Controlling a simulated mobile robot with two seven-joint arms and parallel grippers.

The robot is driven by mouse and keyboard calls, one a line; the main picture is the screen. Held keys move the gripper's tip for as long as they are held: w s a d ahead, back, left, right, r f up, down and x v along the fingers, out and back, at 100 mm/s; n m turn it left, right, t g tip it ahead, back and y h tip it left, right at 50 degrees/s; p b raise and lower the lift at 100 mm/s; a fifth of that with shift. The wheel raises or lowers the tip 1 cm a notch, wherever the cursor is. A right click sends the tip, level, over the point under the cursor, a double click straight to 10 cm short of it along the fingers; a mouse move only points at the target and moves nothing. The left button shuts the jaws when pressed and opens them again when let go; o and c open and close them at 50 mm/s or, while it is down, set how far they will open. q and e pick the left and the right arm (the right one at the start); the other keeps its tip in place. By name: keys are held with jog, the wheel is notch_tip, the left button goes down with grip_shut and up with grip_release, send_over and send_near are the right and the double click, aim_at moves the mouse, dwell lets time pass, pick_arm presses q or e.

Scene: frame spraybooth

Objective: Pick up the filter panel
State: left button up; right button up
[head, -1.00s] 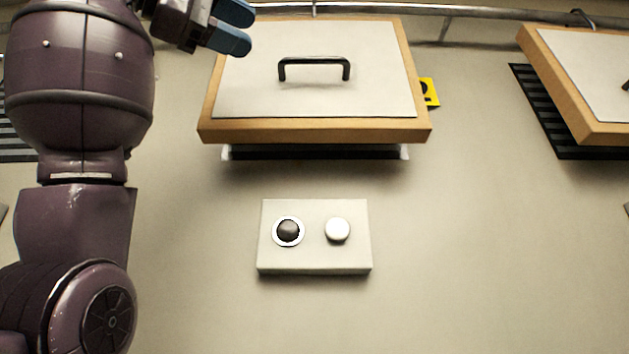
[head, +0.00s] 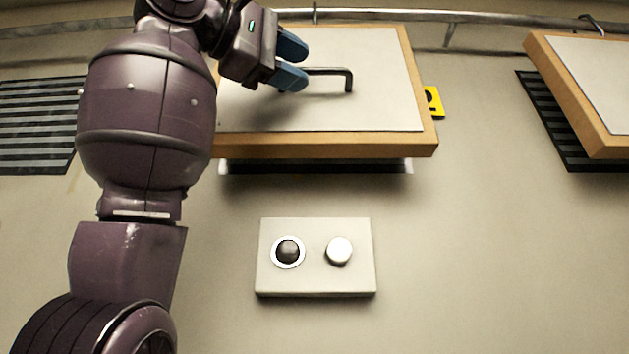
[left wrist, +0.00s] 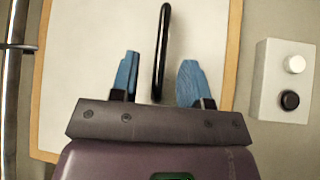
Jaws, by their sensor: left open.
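The filter panel (head: 350,112) is a pale sheet in a wooden frame with a black bar handle (head: 349,80). It sits over a dark slotted opening in the wall in the head view. My left gripper (head: 292,62) is at the handle's left part and hides that end. In the left wrist view the panel (left wrist: 90,45) fills the middle, and the handle (left wrist: 161,50) runs lengthwise between the two blue fingers of my open gripper (left wrist: 158,80). Gaps show on both sides of the handle. My right gripper is in neither view.
A control box (head: 315,280) with a black and a white knob is on the wall below the panel. A second framed panel (head: 590,85) is at the right. A metal rail (head: 460,16) runs along the top. A yellow label (head: 433,102) is beside the panel.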

pick_arm(q)
jog(key=x, duration=0.2)
jog(key=shift+w+d, duration=0.25)
jog(key=shift+a, duration=0.1)
jog(key=shift+s, duration=0.1)
grip_shut()
jog(key=shift+r+p, duration=0.15)
jog(key=shift+p, duration=0.2)
